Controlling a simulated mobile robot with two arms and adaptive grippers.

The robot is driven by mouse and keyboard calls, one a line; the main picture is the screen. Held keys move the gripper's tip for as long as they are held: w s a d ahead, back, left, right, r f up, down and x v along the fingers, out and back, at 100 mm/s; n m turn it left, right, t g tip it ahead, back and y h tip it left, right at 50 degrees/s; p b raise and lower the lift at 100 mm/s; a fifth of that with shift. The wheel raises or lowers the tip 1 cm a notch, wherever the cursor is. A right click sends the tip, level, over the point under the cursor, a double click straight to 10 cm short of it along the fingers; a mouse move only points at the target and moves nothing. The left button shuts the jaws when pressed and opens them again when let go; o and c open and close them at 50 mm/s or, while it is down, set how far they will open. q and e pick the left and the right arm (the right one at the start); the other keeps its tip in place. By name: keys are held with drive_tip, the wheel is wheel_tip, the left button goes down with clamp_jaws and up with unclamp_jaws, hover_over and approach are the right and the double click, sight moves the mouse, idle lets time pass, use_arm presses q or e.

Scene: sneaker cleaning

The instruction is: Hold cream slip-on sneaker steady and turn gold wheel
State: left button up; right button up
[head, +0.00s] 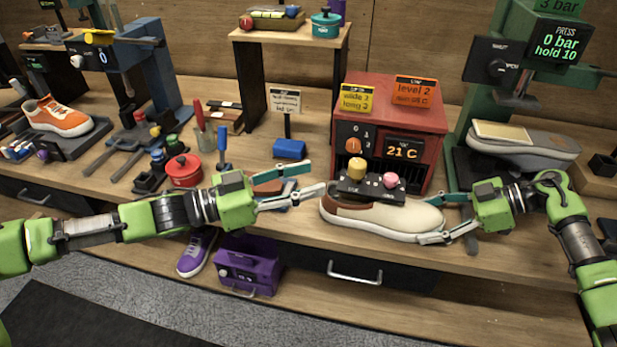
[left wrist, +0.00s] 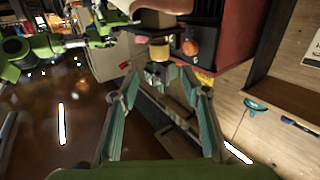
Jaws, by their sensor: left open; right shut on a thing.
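The cream slip-on sneaker (head: 385,217) with a brown heel stands at the table's front edge, toe to the right. A black block with the gold wheel (head: 357,168) and a pink wheel (head: 390,180) sits at its opening. My right gripper (head: 432,218) is shut on the sneaker's toe end. My left gripper (head: 318,178) is open and empty, left of the gold wheel and apart from it, near the heel. In the left wrist view, the gold wheel (left wrist: 160,48) shows just beyond the open fingers.
A red heater box (head: 420,115) reading 21 C stands close behind the sneaker. A green press (head: 520,85) with a grey shoe (head: 535,145) is at right. A red pot (head: 184,170) and a blue-based sign (head: 289,148) stand to the left. A brown item (head: 270,187) lies behind my left gripper.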

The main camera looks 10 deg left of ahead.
drive_tip(key=o, duration=1.4)
drive_tip(key=v, duration=1.2)
drive_tip(key=shift+d, duration=0.1)
drive_tip(key=shift+s, duration=0.15)
